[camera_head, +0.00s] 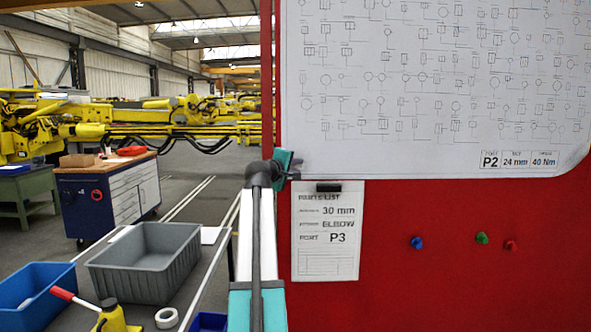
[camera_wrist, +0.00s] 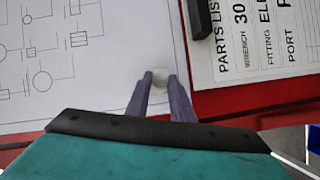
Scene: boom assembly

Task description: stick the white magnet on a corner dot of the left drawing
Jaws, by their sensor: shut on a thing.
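My gripper (camera_wrist: 160,82) is shut on the white magnet (camera_wrist: 160,76), which shows as a pale round shape between the two fingertips in the wrist view. In the head view my gripper (camera_head: 296,171) is at the lower left corner of the large white drawing (camera_head: 430,90). In the wrist view the magnet is over the drawing (camera_wrist: 100,85) near that corner. I cannot tell whether the magnet touches the sheet. No corner dot shows there; the gripper and magnet may hide it. The magnet cannot be made out in the head view.
A parts list (camera_head: 326,240) hangs under a black clip (camera_head: 328,187) just below the corner. Blue (camera_head: 416,242), green (camera_head: 482,238) and red (camera_head: 511,246) magnets sit on the red board (camera_head: 440,290). A grey bin (camera_head: 158,265) and a blue bin (camera_head: 35,300) stand at lower left.

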